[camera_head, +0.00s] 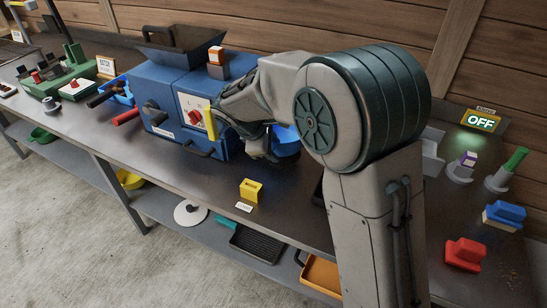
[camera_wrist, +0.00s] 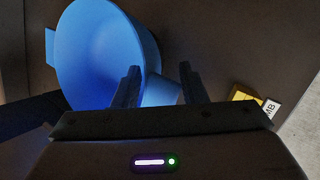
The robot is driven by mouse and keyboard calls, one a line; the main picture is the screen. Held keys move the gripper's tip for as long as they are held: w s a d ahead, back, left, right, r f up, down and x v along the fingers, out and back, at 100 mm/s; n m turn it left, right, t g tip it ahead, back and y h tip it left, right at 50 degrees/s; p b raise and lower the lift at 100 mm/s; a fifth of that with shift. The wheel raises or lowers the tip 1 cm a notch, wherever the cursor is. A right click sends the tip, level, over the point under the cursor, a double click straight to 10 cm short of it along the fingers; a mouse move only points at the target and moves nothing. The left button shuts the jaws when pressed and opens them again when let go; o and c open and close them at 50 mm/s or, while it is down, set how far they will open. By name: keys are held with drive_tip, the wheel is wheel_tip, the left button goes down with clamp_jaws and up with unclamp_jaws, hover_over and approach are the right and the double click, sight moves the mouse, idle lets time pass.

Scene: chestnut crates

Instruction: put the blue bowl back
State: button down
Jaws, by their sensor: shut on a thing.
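The blue bowl (camera_wrist: 105,50) fills the upper left of the wrist view, its round inside facing the camera. My gripper (camera_wrist: 160,85) is shut on a blue tab at the bowl's side, between its two dark fingers. In the head view the bowl (camera_head: 287,143) shows only in part behind my arm, right of the blue machine. My gripper (camera_head: 262,150) is there too, its fingertips mostly hidden. I cannot tell whether the bowl touches the bench.
The blue machine (camera_head: 175,85) with a yellow lever (camera_head: 210,123) stands close on the left. A yellow block (camera_head: 251,190) sits at the bench's front. Red (camera_head: 465,253) and blue (camera_head: 504,214) pieces lie at the right, near a lit OFF sign (camera_head: 480,121).

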drive_tip(key=shift+s+f, duration=0.1)
drive_tip(key=shift+f, duration=1.95)
drive_tip(key=c, duration=0.9)
unclamp_jaws()
drive_tip(key=shift+o, duration=0.2)
drive_tip(key=shift+r, duration=0.1)
drive_tip(key=v, duration=1.2)
drive_tip(key=s+d+r+m+g+y, duration=0.1)
drive_tip(key=s+d+m, duration=0.3)
drive_tip(key=d, duration=0.4)
drive_tip(key=s+d+m+g+y, duration=0.1)
drive_tip(key=s+d+m, duration=0.35)
drive_tip(key=d, duration=0.35)
drive_tip(key=s+d+f+m+y, duration=0.2)
drive_tip(key=s+d+m, duration=0.5)
drive_tip(key=s, duration=0.4)
drive_tip(key=shift+s+d+f+m+y, duration=0.2)
drive_tip(key=shift+s+f+m+y, duration=0.15)
drive_tip(key=shift+m, duration=0.5)
